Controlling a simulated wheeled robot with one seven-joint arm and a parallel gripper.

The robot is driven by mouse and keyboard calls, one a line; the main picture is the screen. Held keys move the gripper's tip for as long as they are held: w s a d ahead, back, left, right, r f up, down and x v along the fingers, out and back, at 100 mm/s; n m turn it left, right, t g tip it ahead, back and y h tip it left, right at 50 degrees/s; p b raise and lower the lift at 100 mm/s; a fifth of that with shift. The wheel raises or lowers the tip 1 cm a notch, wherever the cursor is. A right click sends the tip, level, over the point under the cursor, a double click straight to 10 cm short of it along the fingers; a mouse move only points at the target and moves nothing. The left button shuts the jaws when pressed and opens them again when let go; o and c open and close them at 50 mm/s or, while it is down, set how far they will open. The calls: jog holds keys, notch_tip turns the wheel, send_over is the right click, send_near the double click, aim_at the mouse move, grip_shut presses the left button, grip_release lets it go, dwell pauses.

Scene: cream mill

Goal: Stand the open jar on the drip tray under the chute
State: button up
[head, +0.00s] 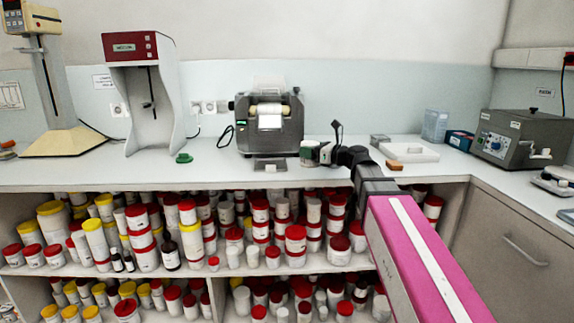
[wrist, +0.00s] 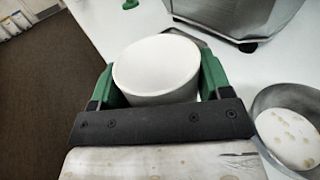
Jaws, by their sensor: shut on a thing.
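My gripper (head: 319,153) is over the middle of the bench, to the right of the dark roller mill (head: 270,125). In the wrist view its green fingers (wrist: 158,76) are shut on the open white jar (wrist: 155,62) from both sides. The jar's open mouth faces the camera. A dark flat drip tray (head: 270,164) lies in front of the mill, below the pale chute. The jar is to the right of this tray. In the wrist view a dark edge (wrist: 188,35), perhaps the tray, shows just beyond the jar.
A green lid (head: 184,158) lies left of the mill. A red-topped stand (head: 140,90) is farther left. A white tray (head: 410,152) and an orange-brown block (head: 394,165) lie right of my gripper. A grey control box (head: 520,138) stands far right. Shelves below hold several jars.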

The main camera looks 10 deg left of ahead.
jog(key=shift+w+a, duration=0.2)
jog(key=shift+w, duration=0.05)
jog(key=x, duration=1.6)
jog(key=shift+w+a, duration=0.1)
jog(key=shift+a, duration=0.25)
jog(key=shift+w+a+f, duration=0.1)
jog(key=shift+a+f, duration=0.15)
jog(key=shift+f, duration=1.55)
jog(key=shift+f, duration=0.1)
jog(key=o, duration=0.9)
